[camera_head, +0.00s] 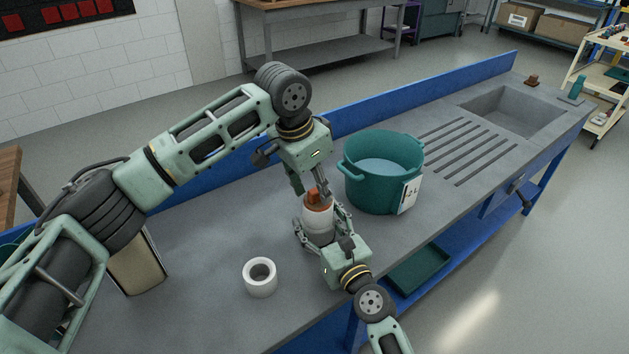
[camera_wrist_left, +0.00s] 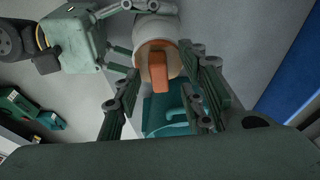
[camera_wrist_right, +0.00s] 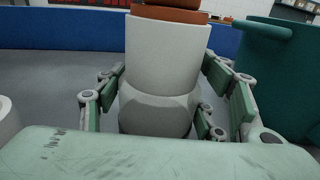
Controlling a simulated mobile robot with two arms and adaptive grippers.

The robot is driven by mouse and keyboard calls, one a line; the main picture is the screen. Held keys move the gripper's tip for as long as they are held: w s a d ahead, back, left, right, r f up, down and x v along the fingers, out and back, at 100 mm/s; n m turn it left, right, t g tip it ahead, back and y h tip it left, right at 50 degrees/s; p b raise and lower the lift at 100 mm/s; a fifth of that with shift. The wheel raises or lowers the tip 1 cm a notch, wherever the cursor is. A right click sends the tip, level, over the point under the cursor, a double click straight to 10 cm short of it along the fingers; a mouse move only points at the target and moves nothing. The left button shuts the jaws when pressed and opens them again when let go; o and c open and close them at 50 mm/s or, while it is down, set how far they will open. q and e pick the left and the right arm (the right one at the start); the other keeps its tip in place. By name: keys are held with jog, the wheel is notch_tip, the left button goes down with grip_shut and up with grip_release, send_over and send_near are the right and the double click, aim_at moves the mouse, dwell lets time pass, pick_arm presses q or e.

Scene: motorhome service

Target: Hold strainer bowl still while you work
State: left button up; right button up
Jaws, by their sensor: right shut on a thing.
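The strainer bowl (camera_head: 318,222) is a whitish cup standing upright on the grey counter, with an orange-brown top piece (camera_head: 317,200) that has a raised tab. My right gripper (camera_head: 321,228) is shut on the bowl from the front; in the right wrist view its fingers lie on both sides of the bowl's body (camera_wrist_right: 163,75). My left gripper (camera_head: 312,189) is open just above the top piece. In the left wrist view its fingers (camera_wrist_left: 165,105) stand apart on either side of the orange tab (camera_wrist_left: 159,72). I cannot tell whether they touch it.
A teal bucket (camera_head: 365,185) with a white label stands close behind and right of the bowl. A white ring (camera_head: 260,283) lies at the front left. A beige container (camera_head: 140,268) stands at the left, behind my left arm. A sink (camera_head: 510,110) and drain grooves are at the right.

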pick_arm(q)
grip_shut()
jog(key=c, duration=0.8)
grip_release()
grip_shut()
jog(key=shift+r, duration=0.65)
pick_arm(e)
jog(key=shift+f, duration=0.1)
pick_arm(q)
jog(key=shift+o, duration=0.5)
grip_release()
grip_shut()
